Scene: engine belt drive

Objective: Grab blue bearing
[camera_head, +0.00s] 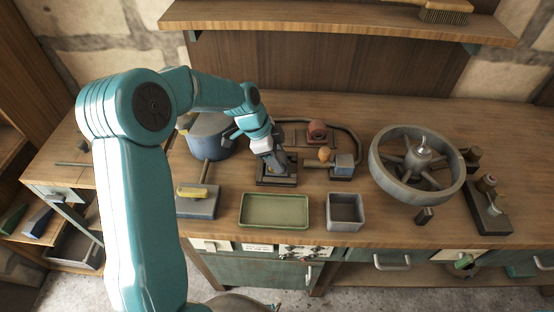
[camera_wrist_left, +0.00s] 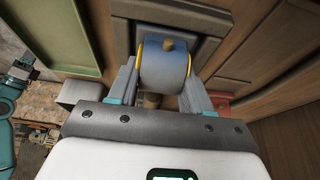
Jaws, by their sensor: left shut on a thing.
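The blue bearing (camera_wrist_left: 165,72) is a blue cylinder with yellow rims and a wooden-coloured peg at its centre. In the left wrist view it sits between the two fingers of my left gripper (camera_wrist_left: 160,88), which is shut on it. In the head view my left gripper (camera_head: 272,160) points down at a dark square base (camera_head: 277,181) on the bench. The bearing is mostly hidden there by the gripper. I cannot tell whether it still touches the base.
A green tray (camera_head: 274,224) and a grey open box (camera_head: 345,224) stand at the bench's front. A blue block (camera_head: 343,166) and a red-brown part (camera_head: 317,131) are close on the right. A large spoked wheel (camera_head: 380,181) stands farther right. A shelf (camera_head: 330,22) runs above.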

